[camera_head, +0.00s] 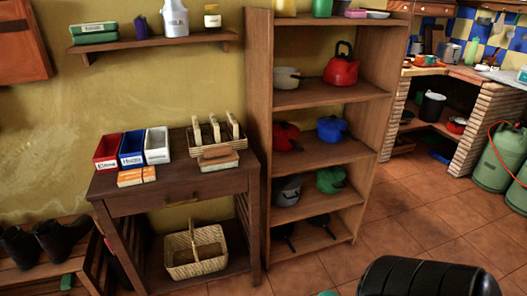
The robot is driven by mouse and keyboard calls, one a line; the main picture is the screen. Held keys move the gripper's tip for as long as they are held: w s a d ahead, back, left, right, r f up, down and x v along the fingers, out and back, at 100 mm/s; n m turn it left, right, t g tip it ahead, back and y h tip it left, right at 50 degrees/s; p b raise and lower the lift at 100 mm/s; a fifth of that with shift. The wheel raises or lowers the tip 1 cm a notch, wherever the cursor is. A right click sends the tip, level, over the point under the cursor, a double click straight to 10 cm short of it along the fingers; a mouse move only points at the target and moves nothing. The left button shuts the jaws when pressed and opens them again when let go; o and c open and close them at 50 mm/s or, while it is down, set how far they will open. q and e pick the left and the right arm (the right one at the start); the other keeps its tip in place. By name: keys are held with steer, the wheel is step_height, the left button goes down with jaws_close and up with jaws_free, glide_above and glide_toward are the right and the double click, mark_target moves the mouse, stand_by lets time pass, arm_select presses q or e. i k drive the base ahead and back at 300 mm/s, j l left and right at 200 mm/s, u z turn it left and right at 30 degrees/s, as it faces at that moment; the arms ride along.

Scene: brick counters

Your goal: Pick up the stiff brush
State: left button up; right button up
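I cannot pick out the stiff brush for certain. A brown block-like thing (218,160), which may be a brush, lies at the right front of the dark wooden table (180,187). Behind it, a light basket (228,131) holds several upright pale-topped things that may also be brushes; their lower parts are hidden. Neither of my grippers shows in the head view.
Red (108,152), blue (132,149) and white (157,145) bins stand on the table, with small orange-and-white boxes (130,177) in front. A wicker basket (195,252) sits below. A tall shelf (330,95) holds pots. Tiled floor (400,225) is open at right.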

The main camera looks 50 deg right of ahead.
mark_target(220, 157)
steer(key=z, duration=1.15)
steer(key=i+j, duration=0.1)
steer(key=i, duration=0.25)
